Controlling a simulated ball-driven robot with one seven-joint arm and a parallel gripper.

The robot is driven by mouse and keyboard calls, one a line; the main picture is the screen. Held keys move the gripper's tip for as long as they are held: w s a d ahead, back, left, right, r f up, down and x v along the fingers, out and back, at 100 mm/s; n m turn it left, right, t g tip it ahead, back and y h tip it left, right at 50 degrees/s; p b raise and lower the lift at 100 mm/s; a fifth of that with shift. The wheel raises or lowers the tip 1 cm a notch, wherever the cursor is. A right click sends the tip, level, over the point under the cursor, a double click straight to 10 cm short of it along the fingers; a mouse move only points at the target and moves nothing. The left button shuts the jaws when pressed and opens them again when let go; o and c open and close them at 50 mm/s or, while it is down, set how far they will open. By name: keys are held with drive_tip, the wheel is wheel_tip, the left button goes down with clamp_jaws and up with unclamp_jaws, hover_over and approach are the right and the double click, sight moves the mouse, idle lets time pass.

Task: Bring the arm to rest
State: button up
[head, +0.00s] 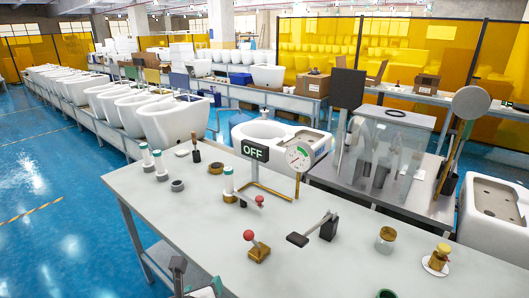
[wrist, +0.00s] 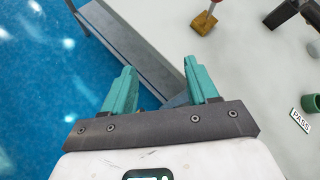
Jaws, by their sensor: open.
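My gripper (wrist: 158,85) shows in the wrist view with its two green fingers spread apart and nothing between them. It points down over the edge of the grey worktable (wrist: 235,75), with the blue floor to its left. In the head view, part of my gripper (head: 193,288) shows at the bottom edge, in front of the table's near left side; most of it is cut off by the frame. It touches nothing that I can see.
On the worktable (head: 190,235) stand a red-knobbed lever (head: 256,247), a black-handled lever (head: 312,230), a gauge (head: 299,158), an OFF sign (head: 255,150) and brass fittings (head: 386,240). Toilets (head: 170,118) line a conveyor behind. Blue floor (head: 50,220) lies open at left.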

drive_tip(key=s+d+f+m+g, duration=0.3)
drive_tip(key=s+d+f+m, duration=0.3)
drive_tip(key=d+m, duration=0.5)
drive_tip(key=s+d+f+m+g, duration=0.3)
drive_tip(key=s+d+f+m, duration=0.25)
drive_tip(key=d+m, duration=0.55)
drive_tip(key=s+d+f+m+g, duration=0.1)
drive_tip(key=s+d+f+m, duration=0.1)
drive_tip(key=s+d+m, duration=0.7)
drive_tip(key=s+d+f+m+g, duration=0.1)
drive_tip(key=s+d+m+g, duration=0.1)
drive_tip(key=s+d+m, duration=0.7)
drive_tip(key=shift+s+d+f+m+g, duration=0.35)
drive_tip(key=shift+s+d+m, duration=0.1)
drive_tip(key=shift+s, duration=0.5)
drive_tip(key=shift+c, duration=0.4)
